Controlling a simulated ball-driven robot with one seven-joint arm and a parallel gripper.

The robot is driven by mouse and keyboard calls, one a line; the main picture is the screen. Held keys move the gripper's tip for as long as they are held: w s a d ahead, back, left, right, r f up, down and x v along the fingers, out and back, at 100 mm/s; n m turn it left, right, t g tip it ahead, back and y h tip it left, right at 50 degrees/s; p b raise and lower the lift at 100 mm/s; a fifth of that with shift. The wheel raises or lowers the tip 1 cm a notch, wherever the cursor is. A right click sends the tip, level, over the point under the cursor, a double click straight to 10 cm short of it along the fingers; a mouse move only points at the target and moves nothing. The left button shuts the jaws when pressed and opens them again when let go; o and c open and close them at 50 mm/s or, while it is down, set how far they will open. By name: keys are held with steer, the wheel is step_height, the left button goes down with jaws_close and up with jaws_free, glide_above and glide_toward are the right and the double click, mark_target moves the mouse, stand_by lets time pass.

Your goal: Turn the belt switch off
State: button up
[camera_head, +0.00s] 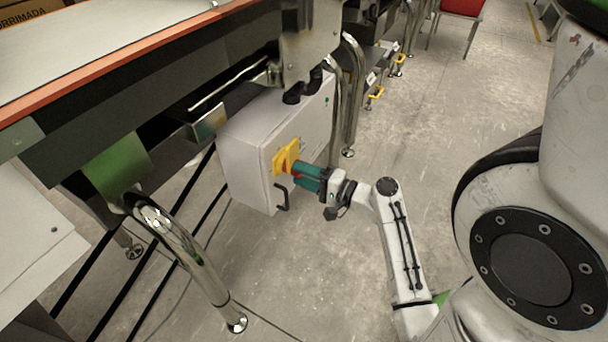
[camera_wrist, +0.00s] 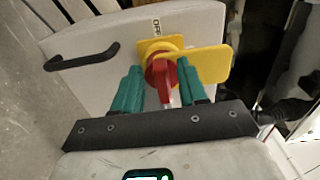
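The belt switch is a red rotary knob (camera_wrist: 161,78) on a yellow plate (camera_wrist: 150,46), mounted on the face of a white control box (camera_head: 247,167). In the wrist view an "OFF" label (camera_wrist: 157,25) sits above the plate. The red handle points toward my gripper's palm in that view. My gripper (camera_wrist: 160,72) has its two green fingers on either side of the knob, with small gaps showing. In the head view my gripper (camera_head: 296,174) is right at the yellow plate (camera_head: 284,158), and its fingers hide most of the knob.
A black handle (camera_head: 283,197) sticks out of the box beside the switch. The conveyor frame (camera_head: 130,50) with an orange edge overhangs at the left. A shiny metal leg (camera_head: 185,255) stands in front. Concrete floor (camera_head: 415,130) is open beyond the arm. A red chair (camera_head: 462,8) stands far back.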

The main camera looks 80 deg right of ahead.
steer(key=shift+s, duration=0.1)
steer(key=p+v, duration=0.2)
steer(key=v, duration=0.8)
steer(key=shift+s, duration=0.3)
steer(key=shift+a, duration=0.15)
steer(key=w+a+f+n+g+y, duration=0.2)
steer(key=a+f+n+g, duration=0.1)
steer(key=a+n+g, duration=0.4)
steer(key=w+a+f+n+g+y, duration=0.25)
steer(key=a+n, duration=0.25)
steer(key=a, duration=0.4)
steer(key=w+a+f+n+g+y, duration=0.1)
steer(key=a+f+n+g+y, duration=0.15)
steer(key=a+n+g, duration=0.4)
step_height(320, 180, up, 34)
steer(key=a+n+h+p, duration=0.1)
steer(key=a+h+p, duration=0.1)
steer(key=p, duration=3.1)
steer(key=shift+s+r+n+g+h, duration=0.2)
steer(key=shift+s+n+g+h, duration=0.15)
steer(key=shift+h, duration=0.25)
